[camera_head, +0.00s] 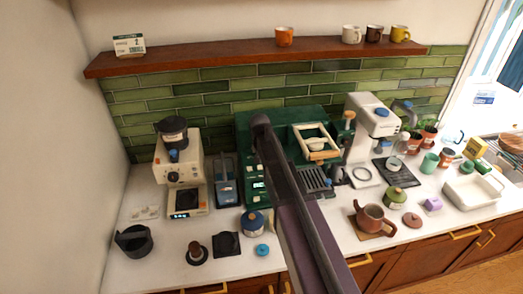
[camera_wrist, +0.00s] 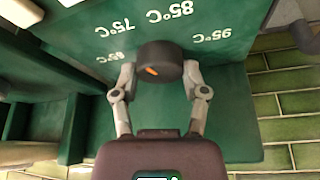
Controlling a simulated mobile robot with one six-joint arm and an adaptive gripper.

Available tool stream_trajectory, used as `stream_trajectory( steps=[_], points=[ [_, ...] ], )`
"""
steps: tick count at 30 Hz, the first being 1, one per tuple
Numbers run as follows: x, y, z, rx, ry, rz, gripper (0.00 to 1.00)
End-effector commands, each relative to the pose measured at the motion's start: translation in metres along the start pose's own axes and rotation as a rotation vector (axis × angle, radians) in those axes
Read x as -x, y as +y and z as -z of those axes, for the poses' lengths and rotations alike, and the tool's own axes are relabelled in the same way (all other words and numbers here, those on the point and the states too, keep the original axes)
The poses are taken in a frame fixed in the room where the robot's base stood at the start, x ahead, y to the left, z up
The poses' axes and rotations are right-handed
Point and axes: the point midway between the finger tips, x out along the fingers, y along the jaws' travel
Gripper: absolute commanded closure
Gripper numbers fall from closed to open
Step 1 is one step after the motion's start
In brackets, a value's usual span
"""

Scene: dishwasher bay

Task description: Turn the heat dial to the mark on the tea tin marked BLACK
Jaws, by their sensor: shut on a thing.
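In the wrist view the heat dial (camera_wrist: 168,56) is a dark round knob with an orange pointer line, on a green panel (camera_wrist: 228,75). Upside-down marks 65, 75, 85 and 95°C surround it; the pointer lies on the knob's left part, not clearly at a mark. My gripper (camera_wrist: 159,76) is shut on the dial, one finger on each side. In the head view my arm hides the dial and gripper. A blue-topped tin (camera_head: 253,223) and a green tin (camera_head: 396,198) stand on the counter. No BLACK label is readable.
The green machine (camera_head: 245,130) stands against the tiles. A white grinder (camera_head: 180,165) is left of it and a white machine (camera_head: 370,120) right. A brown teapot (camera_head: 371,219) sits near the front edge. Mugs (camera_head: 284,36) stand on the shelf (camera_head: 220,58).

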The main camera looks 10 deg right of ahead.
Motion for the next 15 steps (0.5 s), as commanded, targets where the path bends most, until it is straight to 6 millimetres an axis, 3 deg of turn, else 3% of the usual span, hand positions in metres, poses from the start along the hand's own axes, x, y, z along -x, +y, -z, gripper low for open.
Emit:
stream_trajectory(
  steps=[15],
  points=[
    [-0.0007,-0.0022,-0.0009,-0.445,-0.006,-0.188,0.9]
  ],
)
